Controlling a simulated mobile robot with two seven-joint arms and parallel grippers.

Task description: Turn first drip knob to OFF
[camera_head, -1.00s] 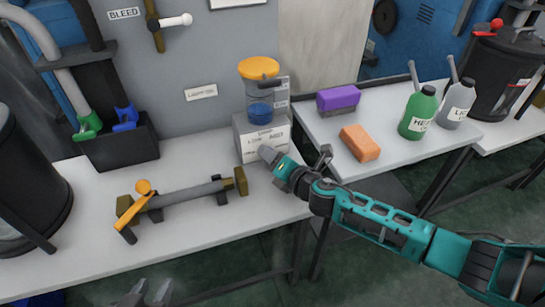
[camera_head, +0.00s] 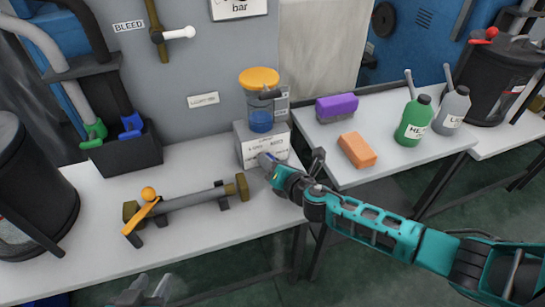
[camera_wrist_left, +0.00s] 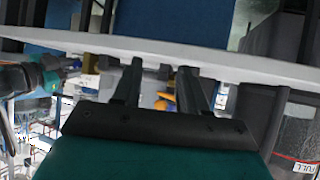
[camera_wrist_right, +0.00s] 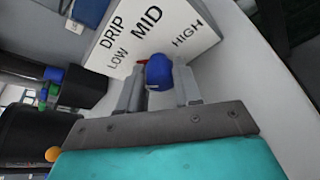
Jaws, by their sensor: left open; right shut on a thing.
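The drip knob is a blue knob (camera_wrist_right: 158,70) on the front of a small light-grey box (camera_head: 250,139). The box face is printed DRIP, LOW, MID and HIGH; no OFF mark is readable. A red bit shows beside the knob, by the left finger. My right gripper (camera_wrist_right: 159,85) has a finger on each side of the knob and is shut on it; the head view shows it (camera_head: 266,160) against the box front. A blue-filled cup with an orange lid (camera_head: 259,78) stands on the box. My left gripper (camera_head: 143,292) is open and empty, low at the table's front edge; its fingers (camera_wrist_left: 160,75) are apart.
A pipe piece with an orange lever (camera_head: 141,214) lies on the bench (camera_head: 90,260), left of the box. A purple-topped block (camera_head: 336,106), orange sponge (camera_head: 357,150), green bottle (camera_head: 413,120) and grey bottle (camera_head: 453,110) stand on the right table. A black drum (camera_head: 30,190) is far left.

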